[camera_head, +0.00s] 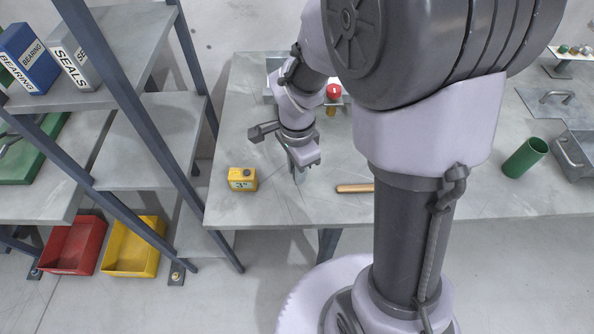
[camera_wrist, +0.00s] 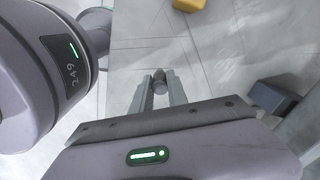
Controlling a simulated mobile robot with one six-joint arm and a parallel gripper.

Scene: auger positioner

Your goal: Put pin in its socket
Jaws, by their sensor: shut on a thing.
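My gripper (camera_head: 299,174) is over the grey table, near its front edge, pointing down. In the wrist view its two fingers (camera_wrist: 161,92) are shut on a small dark grey cylinder, which looks like the pin (camera_wrist: 160,78). The pin's end shows between the fingertips; the rest is hidden by the fingers. In the head view the pin is too small to tell from the fingertips. I cannot make out the socket in either view. A fixture with a red knob (camera_head: 334,91) stands behind my gripper, partly hidden by my arm.
A wooden handle (camera_head: 355,188) lies to the right. A shelf rack (camera_head: 150,143) borders the table's left side. The table between is clear.

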